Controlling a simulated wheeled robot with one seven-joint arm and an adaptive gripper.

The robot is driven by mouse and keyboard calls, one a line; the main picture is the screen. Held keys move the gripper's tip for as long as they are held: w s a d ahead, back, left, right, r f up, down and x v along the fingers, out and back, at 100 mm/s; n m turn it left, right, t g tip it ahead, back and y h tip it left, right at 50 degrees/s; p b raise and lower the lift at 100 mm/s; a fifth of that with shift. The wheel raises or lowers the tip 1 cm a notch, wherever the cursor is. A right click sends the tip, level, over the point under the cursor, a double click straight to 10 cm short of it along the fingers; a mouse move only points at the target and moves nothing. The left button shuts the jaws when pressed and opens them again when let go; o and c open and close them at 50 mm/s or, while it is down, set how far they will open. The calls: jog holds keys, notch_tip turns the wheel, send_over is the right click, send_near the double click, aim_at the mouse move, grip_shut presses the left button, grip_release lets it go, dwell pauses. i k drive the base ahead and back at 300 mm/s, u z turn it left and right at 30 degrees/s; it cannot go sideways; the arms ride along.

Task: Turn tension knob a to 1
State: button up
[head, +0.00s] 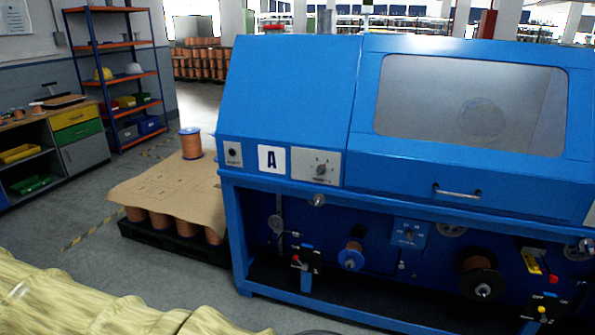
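I cannot tell from the picture which one is tension knob a. My gripper is not in view.
Wire spools (352,256) and levers fill the machine's lower bay. A pallet of spools under a brown sheet (170,187) stands left of the machine. A pale yellow ridged form (90,300) fills the bottom left. Grey floor (190,285) is clear between.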

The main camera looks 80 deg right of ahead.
aim_at(321, 169)
jog(key=z, duration=0.55)
jog(key=i, duration=0.9)
jog(key=z, duration=1.3)
jog(key=i, duration=0.35)
jog(key=z, duration=0.4)
